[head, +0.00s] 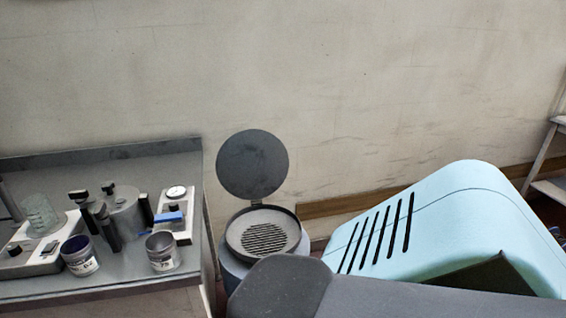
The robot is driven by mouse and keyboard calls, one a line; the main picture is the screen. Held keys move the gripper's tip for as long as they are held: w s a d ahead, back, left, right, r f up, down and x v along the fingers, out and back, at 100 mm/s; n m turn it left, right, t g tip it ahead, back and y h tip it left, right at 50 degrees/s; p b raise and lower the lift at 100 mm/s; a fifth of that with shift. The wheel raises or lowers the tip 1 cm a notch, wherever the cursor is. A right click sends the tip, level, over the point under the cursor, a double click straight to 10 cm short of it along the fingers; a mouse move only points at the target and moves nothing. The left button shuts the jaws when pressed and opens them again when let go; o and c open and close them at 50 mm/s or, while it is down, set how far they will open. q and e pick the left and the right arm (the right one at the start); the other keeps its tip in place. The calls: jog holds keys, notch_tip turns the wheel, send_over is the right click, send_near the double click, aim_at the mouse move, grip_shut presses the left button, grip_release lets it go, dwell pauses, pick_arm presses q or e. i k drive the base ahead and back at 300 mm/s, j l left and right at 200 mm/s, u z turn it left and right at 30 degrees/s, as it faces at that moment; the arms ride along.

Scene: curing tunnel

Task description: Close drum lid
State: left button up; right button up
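The drum (232,266) stands on the floor to the right of the bench, a blue-grey body with a dark rim and a round slotted grate (265,239) inside its open top. Its dark grey round lid (252,164) stands up nearly vertical behind the opening, joined to the rim by a small hinge at the back. The lid is open. A dark grey shape in the foreground hides the lower front of the drum. Neither of my grippers shows in the head view.
A grey metal bench (125,278) stands left of the drum. On it are a glass beaker (40,213), two small labelled jars (80,258) (162,252), a grey clamped pot (124,215) and a gauge device (178,194). A wall is behind; a stepladder (549,160) stands far right.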

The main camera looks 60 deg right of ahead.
aim_at(252, 164)
jog(key=z, duration=1.8)
jog(key=i+l+z, duration=0.55)
jog(key=i, duration=0.2)
jog(key=i+z, duration=0.25)
jog(key=i, duration=0.1)
